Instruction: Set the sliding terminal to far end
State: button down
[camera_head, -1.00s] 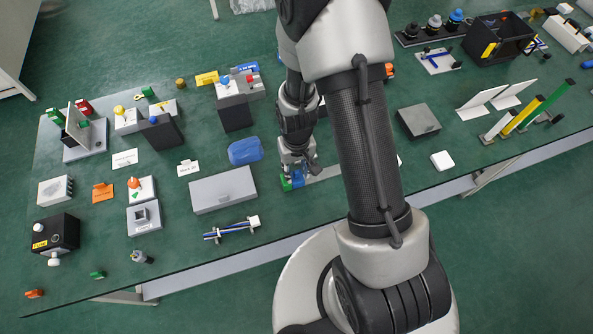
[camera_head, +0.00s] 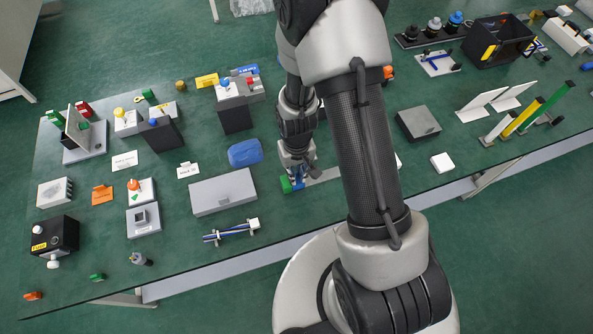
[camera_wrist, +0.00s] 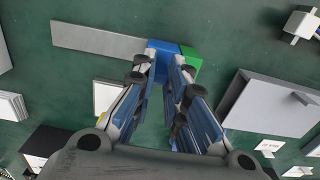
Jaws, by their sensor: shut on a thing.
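The sliding terminal is a blue block (camera_wrist: 165,47) at one end of a flat grey rail (camera_wrist: 95,40) in the wrist view. A green block (camera_wrist: 190,62) is right beside it at that end. The long bare part of the rail lies on the other side of the blue block. My gripper (camera_wrist: 164,66) is shut on the blue block, with a finger on either side. In the head view the blue block (camera_head: 298,184), green block (camera_head: 286,185) and rail (camera_head: 325,175) show under my gripper (camera_head: 299,173). My arm hides the rail's right part there.
A grey box (camera_head: 222,192) lies left of the rail, with a blue rounded object (camera_head: 245,152) behind it. A blue-striped rod assembly (camera_head: 231,231) lies near the front edge. A white block (camera_head: 442,162) and grey block (camera_head: 418,122) stand right of my arm.

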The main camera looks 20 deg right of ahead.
jog(key=shift+d, duration=0.1)
dwell(0.3)
jog(key=d, duration=0.9)
jog(key=c, duration=1.7)
grip_release()
jog(key=shift+d, duration=0.2)
jog(key=shift+o, duration=0.5)
jog(key=shift+a, duration=0.1)
notch_tip(320, 180, up, 12)
